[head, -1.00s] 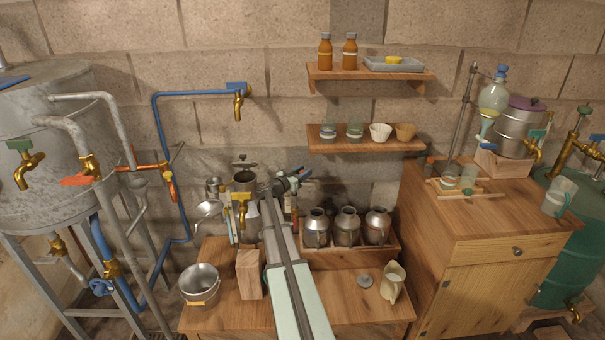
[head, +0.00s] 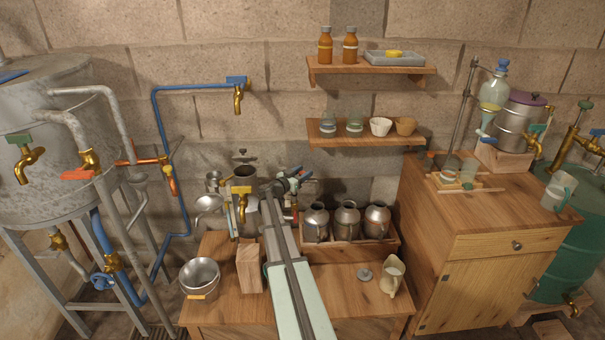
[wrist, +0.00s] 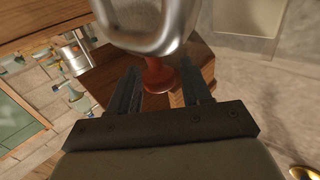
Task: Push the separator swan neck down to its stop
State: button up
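My gripper (head: 287,184) is at the far end of my arm, over the back of the low wooden bench, just right of a metal vessel (head: 244,176) with a brass tap. In the wrist view my gripper (wrist: 160,84) has its two dark fingers apart. A red, flared piece (wrist: 157,76) shows between them, under a shiny rounded metal part (wrist: 145,25). Contact with the fingers cannot be made out. I cannot tell for certain which part is the separator swan neck; my arm hides much of that area in the head view.
Several metal cans (head: 347,220) stand in a wooden crate right of my arm. A wooden block (head: 249,268) and a metal bucket (head: 200,278) stand to its left. A cream jug (head: 392,274) is at the front right. A wooden cabinet (head: 490,275) bounds the right side.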

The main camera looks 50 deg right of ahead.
jog(key=shift+o, duration=0.6)
jog(key=a, duration=1.2)
